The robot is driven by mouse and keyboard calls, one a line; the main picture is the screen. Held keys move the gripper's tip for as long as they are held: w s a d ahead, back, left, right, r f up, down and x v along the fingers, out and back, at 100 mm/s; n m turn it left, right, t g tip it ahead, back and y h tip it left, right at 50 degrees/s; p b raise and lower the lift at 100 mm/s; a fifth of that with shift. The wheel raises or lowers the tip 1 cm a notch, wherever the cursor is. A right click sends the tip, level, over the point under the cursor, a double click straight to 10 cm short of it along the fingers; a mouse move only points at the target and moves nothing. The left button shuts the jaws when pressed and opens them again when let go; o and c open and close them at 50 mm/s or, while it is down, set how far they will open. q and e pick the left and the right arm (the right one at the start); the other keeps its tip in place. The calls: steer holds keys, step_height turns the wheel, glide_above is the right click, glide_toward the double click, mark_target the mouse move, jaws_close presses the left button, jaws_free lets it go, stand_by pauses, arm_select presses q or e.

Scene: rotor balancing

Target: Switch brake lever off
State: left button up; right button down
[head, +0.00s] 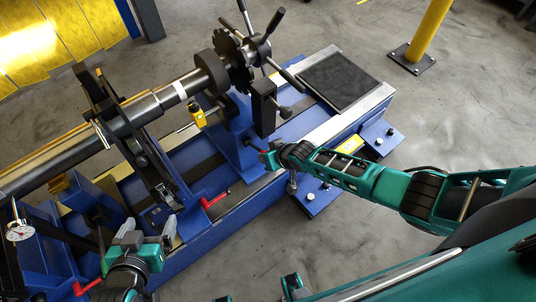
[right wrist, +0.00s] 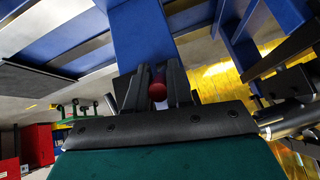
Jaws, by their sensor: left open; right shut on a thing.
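The red-ended lever (right wrist: 157,90), which looks like the brake lever, shows its round red end between my right gripper's fingers (right wrist: 158,88) in the right wrist view. In the head view my right gripper (head: 268,155) reaches in from the right to the front of the blue pedestal (head: 232,150); the lever is mostly hidden there. The right gripper is shut on the lever. My left gripper (head: 147,229) is open and empty at the lower left, in front of the blue machine bed.
The rotor shaft (head: 150,105) lies across the bed, with a hub of dark handles (head: 262,40) at its far end. Another red lever (head: 215,198) sits on the bed's front edge. A dial gauge (head: 18,231) stands at the left. A yellow post (head: 428,35) stands beyond clear floor.

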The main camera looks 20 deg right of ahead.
steer(key=c, duration=1.3)
jaws_free()
steer(key=shift+w+r, duration=0.2)
steer(key=shift+w, duration=0.05)
steer(key=shift+o, duration=1.1)
steer(key=shift+s+f, duration=0.1)
steer(key=shift+s+d+r+p, duration=0.1)
steer(key=shift+s+r+p, duration=0.2)
steer(key=shift+r+p, duration=0.1)
steer(key=p+v, duration=0.3)
steer(key=v, duration=0.9)
